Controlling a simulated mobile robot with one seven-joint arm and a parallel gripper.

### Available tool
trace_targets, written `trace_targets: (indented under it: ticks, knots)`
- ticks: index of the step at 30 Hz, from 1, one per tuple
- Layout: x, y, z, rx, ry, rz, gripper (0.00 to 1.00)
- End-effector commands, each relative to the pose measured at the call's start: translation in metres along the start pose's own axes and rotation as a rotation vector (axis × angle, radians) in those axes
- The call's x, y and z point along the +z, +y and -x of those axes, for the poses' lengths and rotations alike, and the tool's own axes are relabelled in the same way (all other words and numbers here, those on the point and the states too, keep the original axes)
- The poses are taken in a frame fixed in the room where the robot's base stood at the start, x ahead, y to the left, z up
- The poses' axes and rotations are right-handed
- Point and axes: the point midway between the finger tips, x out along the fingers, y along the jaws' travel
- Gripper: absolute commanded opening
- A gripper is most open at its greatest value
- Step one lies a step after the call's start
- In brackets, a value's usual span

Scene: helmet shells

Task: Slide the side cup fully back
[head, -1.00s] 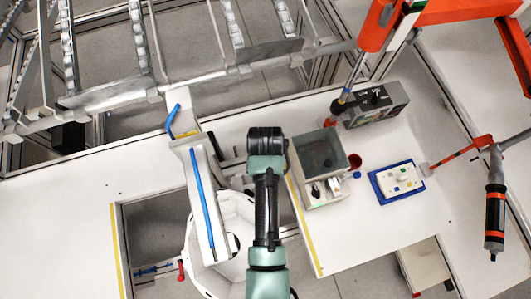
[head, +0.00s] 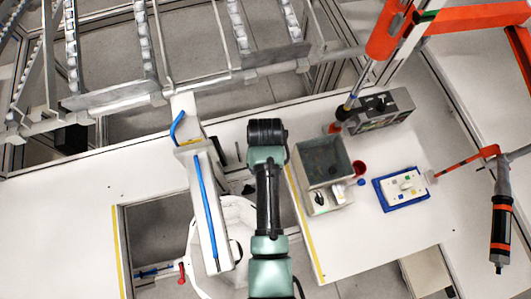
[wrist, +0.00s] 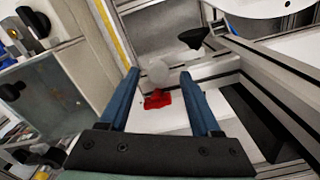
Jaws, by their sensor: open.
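My gripper (wrist: 160,100) is open in the wrist view, its two blue fingers apart. Between them, beyond the tips, show a pale round knob (wrist: 158,72) and a small red piece (wrist: 158,98); contact with either is not visible. A black wedge-shaped part (wrist: 193,40) lies beyond them. I cannot tell for sure which part is the side cup. In the head view my arm hides the gripper and much of the fixture. A white round shell or ring (head: 235,215) shows partly beside the tall white slide (head: 208,215) with its blue strip.
A control box (head: 380,110) stands behind. A hanging screwdriver (head: 501,232) is at far right. The left tabletop (head: 70,215) is clear.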

Motion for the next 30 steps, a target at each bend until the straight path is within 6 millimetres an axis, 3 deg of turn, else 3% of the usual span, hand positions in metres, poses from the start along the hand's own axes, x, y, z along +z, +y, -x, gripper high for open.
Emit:
trace_targets:
  ticks: [8, 22, 30]
  knots:
    - [0.0, 0.0, 0.015, 0.0, 0.0, 0.0, 0.64]
    - [0.0, -0.001, 0.117, 0.0, 0.0, 0.001, 0.64]
    - [0.0, -0.001, 0.13, 0.0, -0.001, 0.0, 0.64]
